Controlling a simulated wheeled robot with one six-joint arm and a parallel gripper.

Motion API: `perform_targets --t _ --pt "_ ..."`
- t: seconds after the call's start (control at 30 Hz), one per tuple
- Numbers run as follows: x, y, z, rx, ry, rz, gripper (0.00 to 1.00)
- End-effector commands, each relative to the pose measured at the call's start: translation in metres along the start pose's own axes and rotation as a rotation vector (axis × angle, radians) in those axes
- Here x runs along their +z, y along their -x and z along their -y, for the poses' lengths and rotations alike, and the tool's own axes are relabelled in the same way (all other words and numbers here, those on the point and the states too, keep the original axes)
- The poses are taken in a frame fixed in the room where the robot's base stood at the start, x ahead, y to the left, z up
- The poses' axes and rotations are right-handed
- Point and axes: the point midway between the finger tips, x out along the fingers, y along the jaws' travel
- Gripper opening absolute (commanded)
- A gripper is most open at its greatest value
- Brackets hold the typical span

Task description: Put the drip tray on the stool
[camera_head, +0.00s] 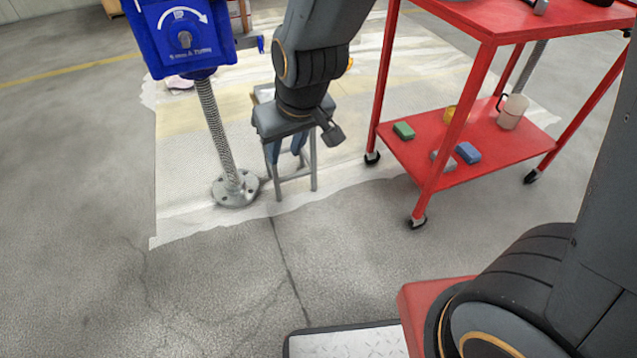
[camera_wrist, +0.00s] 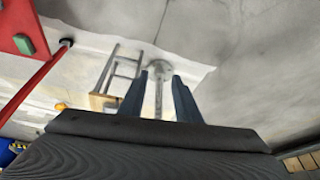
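The stool (camera_head: 314,165) has thin grey metal legs and stands on the pale floor sheet, right of the screw jack's foot. My gripper (camera_head: 285,148) is in front of its upper part and hides most of the seat. In the wrist view the stool (camera_wrist: 124,68) shows left of the fingers, with a light wooden seat edge. My gripper (camera_wrist: 158,98) is open there, its two dark blue fingers apart with nothing held between them. The jack's post shows in the gap, beyond the fingers. I cannot make out a drip tray in either view.
A blue screw jack (camera_head: 186,35) stands on a grey post (camera_head: 218,135) with a round foot. A red wheeled cart (camera_head: 487,175) at the right holds sponges (camera_head: 404,130) and a pale jug (camera_head: 511,112). A small pinkish thing (camera_head: 178,82) lies behind the post.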

Motion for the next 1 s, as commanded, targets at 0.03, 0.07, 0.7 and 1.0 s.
perform_targets --t 0.03,0.07,0.7,1.0 --pt "0.016 0.02 0.005 -0.009 0.003 0.047 0.3" --pt "0.028 0.029 0.008 -0.012 0.006 0.082 0.3" --pt "0.125 0.108 0.019 -0.018 0.018 0.365 0.3" --pt "0.125 0.108 0.019 -0.018 0.017 0.364 0.3"
